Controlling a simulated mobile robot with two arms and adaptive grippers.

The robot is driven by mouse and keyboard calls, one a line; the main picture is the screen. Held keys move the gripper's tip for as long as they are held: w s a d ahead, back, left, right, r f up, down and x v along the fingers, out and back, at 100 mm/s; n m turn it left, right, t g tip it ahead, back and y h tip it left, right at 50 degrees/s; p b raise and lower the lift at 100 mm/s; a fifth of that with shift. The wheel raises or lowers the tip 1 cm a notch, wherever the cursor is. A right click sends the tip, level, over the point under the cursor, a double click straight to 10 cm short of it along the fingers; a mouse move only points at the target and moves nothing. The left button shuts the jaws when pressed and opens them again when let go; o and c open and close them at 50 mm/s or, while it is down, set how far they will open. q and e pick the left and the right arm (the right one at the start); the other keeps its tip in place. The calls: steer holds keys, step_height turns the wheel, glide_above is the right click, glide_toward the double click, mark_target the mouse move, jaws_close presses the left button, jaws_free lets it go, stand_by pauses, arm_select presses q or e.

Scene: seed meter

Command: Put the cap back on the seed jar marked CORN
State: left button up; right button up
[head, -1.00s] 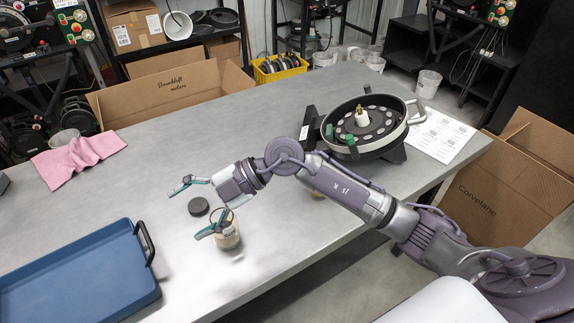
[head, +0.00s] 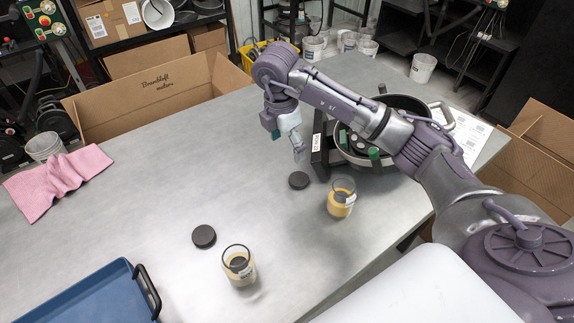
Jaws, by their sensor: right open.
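Two open glass jars stand upright on the grey table. The nearer jar (head: 239,268) holds pale beige contents and something dark. The farther jar (head: 341,203) holds yellow contents. Both have small white labels too small to read, so I cannot tell which says CORN. One dark round cap (head: 204,236) lies left of the beige jar; another dark cap (head: 299,180) lies left of the yellow jar. My right gripper (head: 299,154) points down above and behind the farther cap, apart from it, open and empty. My left gripper is out of view.
The round seed meter (head: 385,157) stands behind the yellow jar, close to my right arm. A blue tray (head: 75,296) lies front left, a pink cloth (head: 58,178) at the left edge. The table's middle left (head: 130,215) is clear.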

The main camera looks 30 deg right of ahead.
steer(key=p, duration=0.1)
glide_above(298, 179)
steer(key=a, duration=0.1)
step_height(298, 179, down, 7)
steer(key=shift+w+a, duration=0.15)
steer(key=shift+f, duration=0.6)
steer(key=f+p, duration=0.1)
steer(key=f, duration=0.1)
steer(key=d+f+p, duration=0.1)
steer(key=f, duration=0.1)
steer(key=shift+s+d+f, duration=0.15)
steer(key=shift+s+f, duration=0.05)
steer(key=shift+f, duration=0.15)
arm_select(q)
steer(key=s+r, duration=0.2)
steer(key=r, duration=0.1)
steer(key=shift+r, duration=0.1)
